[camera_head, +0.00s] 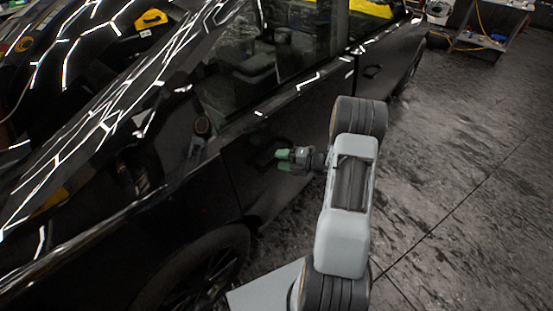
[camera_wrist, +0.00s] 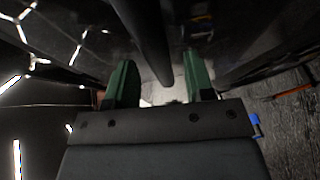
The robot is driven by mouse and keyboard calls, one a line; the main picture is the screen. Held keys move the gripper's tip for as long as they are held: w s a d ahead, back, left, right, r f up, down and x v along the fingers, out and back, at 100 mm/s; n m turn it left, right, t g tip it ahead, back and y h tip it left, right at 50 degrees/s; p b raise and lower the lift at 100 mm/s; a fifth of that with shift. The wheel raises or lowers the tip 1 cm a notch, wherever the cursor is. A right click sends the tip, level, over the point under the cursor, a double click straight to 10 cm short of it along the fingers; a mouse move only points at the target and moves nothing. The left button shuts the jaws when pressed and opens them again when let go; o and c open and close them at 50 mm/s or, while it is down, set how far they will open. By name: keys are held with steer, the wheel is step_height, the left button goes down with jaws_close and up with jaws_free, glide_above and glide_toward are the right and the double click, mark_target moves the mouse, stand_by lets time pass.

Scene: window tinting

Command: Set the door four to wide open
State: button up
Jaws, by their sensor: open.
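A black car fills the left of the head view, and its near side door (camera_head: 295,125) looks shut, flush with the body. Nothing readable marks which door is number four. My gripper (camera_head: 283,160) has green fingers and is beside this door's outer face, near a dark oval shape that may be the handle recess. In the wrist view my gripper (camera_wrist: 161,75) is open, with its fingers apart. A dark bar (camera_wrist: 146,35), possibly the door handle, runs between and beyond the fingers. I cannot tell whether they touch it.
A second side door with a dark handle (camera_head: 372,72) lies farther back along the car. The front wheel (camera_head: 205,270) is at the lower left. The dark floor (camera_head: 460,170) to the right is clear. A workbench with cables (camera_head: 480,40) stands at the top right.

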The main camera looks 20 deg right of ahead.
steer(key=shift+x, duration=1.3)
steer(key=shift+c, duration=0.3)
jaws_close()
